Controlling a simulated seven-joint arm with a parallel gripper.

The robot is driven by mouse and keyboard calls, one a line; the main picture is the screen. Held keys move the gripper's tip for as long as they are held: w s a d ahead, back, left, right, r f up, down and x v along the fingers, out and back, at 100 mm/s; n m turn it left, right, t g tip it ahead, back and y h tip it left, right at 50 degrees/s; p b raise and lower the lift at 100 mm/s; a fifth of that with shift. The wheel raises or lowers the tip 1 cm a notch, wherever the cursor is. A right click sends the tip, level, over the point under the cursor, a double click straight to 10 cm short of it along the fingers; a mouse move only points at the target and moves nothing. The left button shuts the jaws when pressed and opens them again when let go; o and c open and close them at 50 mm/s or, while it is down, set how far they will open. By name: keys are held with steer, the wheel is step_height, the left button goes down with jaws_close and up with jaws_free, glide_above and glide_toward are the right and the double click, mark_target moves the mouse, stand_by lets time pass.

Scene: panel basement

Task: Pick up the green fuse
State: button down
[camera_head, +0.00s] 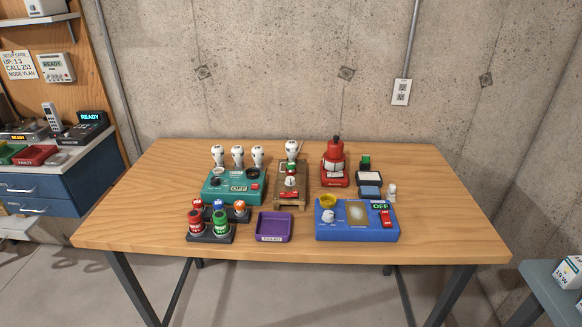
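A green cylinder with a label and dark top (221,223), which looks like the green fuse, stands upright in a black holder (209,239) at the front left of the table. A similar red cylinder (195,221) stands just left of it in the same holder. Small plugs with blue and orange tops stand close behind. A smaller green-topped block (365,162) stands at the back right, by a pad. My gripper is not in view.
The wooden table (447,225) also bears a purple tray (274,228) right of the cylinders, a blue box with a red switch (386,218), a teal box with bulbs (218,195), a wooden stand (282,207) and a red device (335,165). The table's right and left ends are clear.

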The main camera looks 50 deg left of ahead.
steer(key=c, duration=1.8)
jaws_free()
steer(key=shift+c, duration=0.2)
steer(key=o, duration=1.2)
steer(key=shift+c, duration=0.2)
